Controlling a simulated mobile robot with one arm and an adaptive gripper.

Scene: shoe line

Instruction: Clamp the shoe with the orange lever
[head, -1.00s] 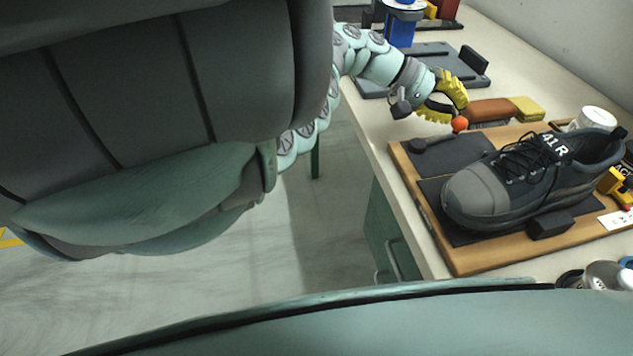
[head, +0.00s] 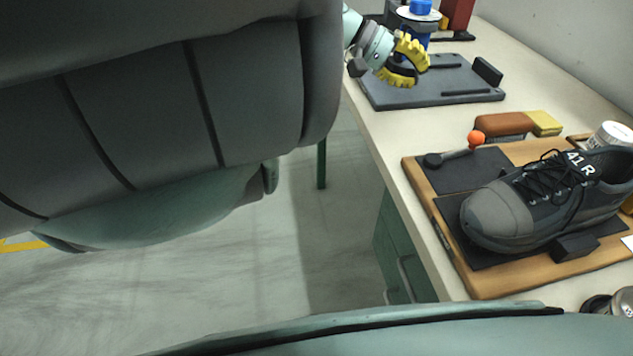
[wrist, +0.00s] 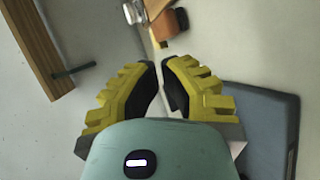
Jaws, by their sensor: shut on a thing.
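The dark grey shoe (head: 545,205), marked 41 R, lies on a wooden board (head: 455,262) with dark pads, toe to the left. The lever (head: 456,154) with its orange ball knob (head: 476,138) sits at the board's back left. It leans right from its dark pivot, and its knob is apart from the shoe. My yellow-fingered gripper (head: 412,72) is well away, up and left of the lever, above a grey plate. In the wrist view the fingers (wrist: 165,88) are partly closed with a narrow gap. I see nothing between them.
The grey plate (head: 400,97) with raised bars lies behind the board. A brown and yellow block (head: 505,124) and a white tub (head: 612,136) stand behind the shoe. A blue object (head: 418,40) is at the back.

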